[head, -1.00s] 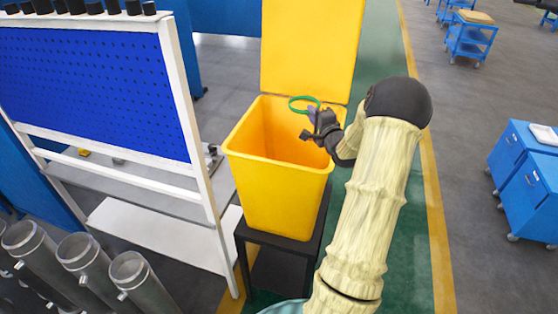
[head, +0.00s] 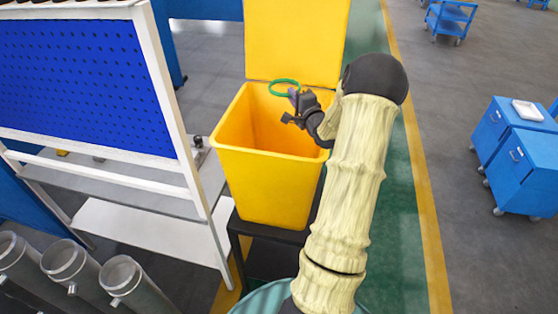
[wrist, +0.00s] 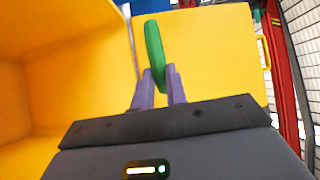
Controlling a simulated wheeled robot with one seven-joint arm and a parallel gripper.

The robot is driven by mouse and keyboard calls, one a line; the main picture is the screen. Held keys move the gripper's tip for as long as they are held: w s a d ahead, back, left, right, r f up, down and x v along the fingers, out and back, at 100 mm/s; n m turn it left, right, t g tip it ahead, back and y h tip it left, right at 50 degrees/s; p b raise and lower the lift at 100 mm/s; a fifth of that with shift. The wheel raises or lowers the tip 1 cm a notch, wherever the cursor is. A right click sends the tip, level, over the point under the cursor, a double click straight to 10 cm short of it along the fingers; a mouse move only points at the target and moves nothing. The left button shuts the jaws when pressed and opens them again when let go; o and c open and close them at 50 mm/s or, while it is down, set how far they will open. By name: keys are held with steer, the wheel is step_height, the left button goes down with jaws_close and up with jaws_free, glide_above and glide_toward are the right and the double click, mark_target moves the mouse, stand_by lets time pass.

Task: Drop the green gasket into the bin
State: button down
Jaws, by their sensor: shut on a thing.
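The green gasket (head: 285,88) is a thin ring, seen in the head view above the opening of the yellow bin (head: 262,190). My gripper (head: 294,95) is shut on the ring's near side and holds it over the bin's back part, near the raised lid (head: 294,40). In the wrist view the gasket (wrist: 155,52) shows edge-on between the two purple fingers of my gripper (wrist: 159,80). The bin's yellow inner wall (wrist: 70,85) fills the left of that view. The bin's floor is hidden in the wrist view.
The bin stands on a dark stand (head: 270,262). A white-framed rack with a blue pegboard (head: 85,85) stands close on its left. Grey cylinders (head: 65,262) are at the lower left. Blue cabinets (head: 520,165) stand at the right, past a clear floor strip.

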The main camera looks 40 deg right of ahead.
step_height(320, 180, down, 5)
steer(key=b, duration=0.2)
steer(key=shift+r+b, duration=0.2)
steer(key=shift+b, duration=0.15)
steer(key=c, duration=1.3)
jaws_free()
steer(key=shift+w, duration=0.1)
steer(key=shift+s, duration=0.2)
steer(key=b+v, duration=0.7)
steer(key=v, duration=1)
steer(key=shift+s, duration=0.15)
